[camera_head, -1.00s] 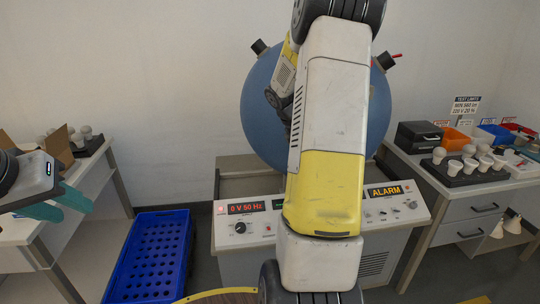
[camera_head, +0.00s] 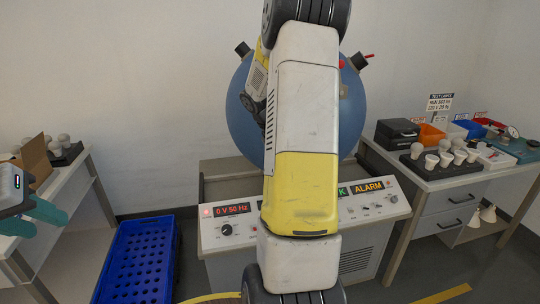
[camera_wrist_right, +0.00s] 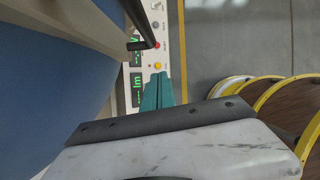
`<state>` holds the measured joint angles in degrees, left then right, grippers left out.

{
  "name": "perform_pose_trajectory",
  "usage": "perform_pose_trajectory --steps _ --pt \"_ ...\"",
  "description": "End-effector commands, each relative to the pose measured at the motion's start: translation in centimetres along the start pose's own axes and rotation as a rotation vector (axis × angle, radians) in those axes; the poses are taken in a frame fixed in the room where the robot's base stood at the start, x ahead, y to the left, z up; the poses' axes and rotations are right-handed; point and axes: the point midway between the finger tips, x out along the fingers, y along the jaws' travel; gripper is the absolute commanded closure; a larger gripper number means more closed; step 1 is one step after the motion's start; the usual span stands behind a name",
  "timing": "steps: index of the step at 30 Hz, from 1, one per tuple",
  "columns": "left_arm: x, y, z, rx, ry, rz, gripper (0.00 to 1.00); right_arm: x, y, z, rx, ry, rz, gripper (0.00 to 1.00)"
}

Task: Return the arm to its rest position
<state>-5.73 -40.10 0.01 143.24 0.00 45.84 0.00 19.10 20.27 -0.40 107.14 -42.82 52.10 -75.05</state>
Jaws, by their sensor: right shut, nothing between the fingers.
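My right arm (camera_head: 305,120), white and yellow, stands upright across the middle of the head view, in front of the blue sphere and the console. Its gripper is not visible there. In the right wrist view, the teal fingers of my right gripper (camera_wrist_right: 158,92) are together and empty, beside the console's edge and buttons. My left gripper (camera_head: 32,218) shows at the left edge of the head view. Its teal fingers are apart with nothing between them, in front of the left table.
The console (camera_head: 222,240) shows 0 V 50 Hz and ALARM. Behind it is the blue sphere (camera_head: 350,115). A blue perforated crate (camera_head: 135,262) stands on the floor. The right table (camera_head: 425,186) holds bulbs, a black case and bins; the left table (camera_head: 75,180) holds bulbs and a cardboard box.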

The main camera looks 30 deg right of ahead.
Motion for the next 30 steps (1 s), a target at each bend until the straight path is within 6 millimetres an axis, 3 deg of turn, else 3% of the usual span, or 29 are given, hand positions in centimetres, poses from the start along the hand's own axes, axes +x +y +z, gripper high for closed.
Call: perform_pose_trajectory --steps 6,12,23,26,30 --pt "0.0 0.0 0.0 0.0 0.0 0.0 0.64 -5.4 0.1 -0.2 0.0 0.002 0.004 1.0" --pt "0.0 0.0 0.0 0.0 0.0 0.0 0.64 -8.7 0.1 -0.3 -0.003 0.003 0.002 1.0" --pt "0.0 0.0 0.0 0.0 0.0 0.0 0.64 -10.4 -0.1 -0.5 0.005 0.008 0.003 1.0" --pt "0.0 0.0 0.0 0.0 0.0 0.0 0.64 -11.7 -0.9 -1.3 0.071 0.035 0.032 1.0" --pt "0.0 0.0 0.0 0.0 0.0 0.0 0.64 -15.6 -4.1 -4.2 0.296 0.146 0.104 1.0"
